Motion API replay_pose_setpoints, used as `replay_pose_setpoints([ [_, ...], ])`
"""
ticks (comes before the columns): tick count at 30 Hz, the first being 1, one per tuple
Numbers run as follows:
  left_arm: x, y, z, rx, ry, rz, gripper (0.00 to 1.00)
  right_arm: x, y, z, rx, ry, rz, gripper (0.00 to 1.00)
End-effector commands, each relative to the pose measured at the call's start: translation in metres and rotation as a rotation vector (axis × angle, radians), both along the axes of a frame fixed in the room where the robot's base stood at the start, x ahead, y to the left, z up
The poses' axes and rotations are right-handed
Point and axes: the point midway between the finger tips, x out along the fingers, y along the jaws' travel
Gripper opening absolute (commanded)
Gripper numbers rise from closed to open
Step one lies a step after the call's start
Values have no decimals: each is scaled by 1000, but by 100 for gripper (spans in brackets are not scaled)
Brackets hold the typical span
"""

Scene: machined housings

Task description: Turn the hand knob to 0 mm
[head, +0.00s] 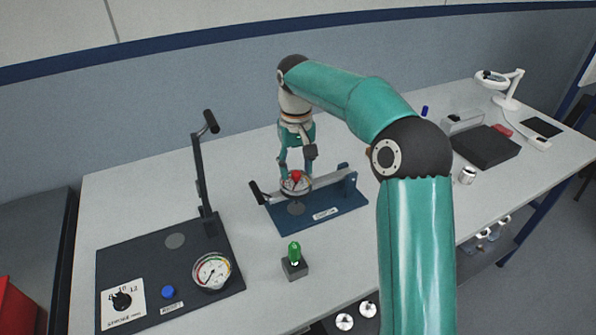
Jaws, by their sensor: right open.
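A black knob (121,300) sits on a white scale plate (137,310) at the lower left; of its markings I make out 8, 10 and 12, but not its exact setting. My left gripper is not in view.
The dark press base (200,245) carries a raised lever (202,170), a blue button (168,291) and a gauge (212,271).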

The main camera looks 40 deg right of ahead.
Motion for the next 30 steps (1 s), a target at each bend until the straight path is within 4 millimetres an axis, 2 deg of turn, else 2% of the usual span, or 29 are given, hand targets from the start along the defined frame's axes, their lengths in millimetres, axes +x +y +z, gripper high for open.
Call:
replay_pose_setpoints([
  [4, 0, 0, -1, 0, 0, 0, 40, 0, 0, -9, 0, 0, 1, 49],
  [12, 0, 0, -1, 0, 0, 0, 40, 0, 1, -10, 0, 0, 1, 49],
  [14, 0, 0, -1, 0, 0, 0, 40, 0, 1, -10, 0, 0, 1, 42],
  [21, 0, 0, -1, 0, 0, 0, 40, 0, 1, -10, 0, 0, 1, 2],
  [23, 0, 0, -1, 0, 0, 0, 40, 0, 1, -10, 0, 0, 1, 0],
  [24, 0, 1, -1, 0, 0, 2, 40, -1, -8, -10, 0, 0, -5, 0],
  [30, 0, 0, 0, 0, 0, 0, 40, 0, -1, -9, -4, 2, 15, 0],
])
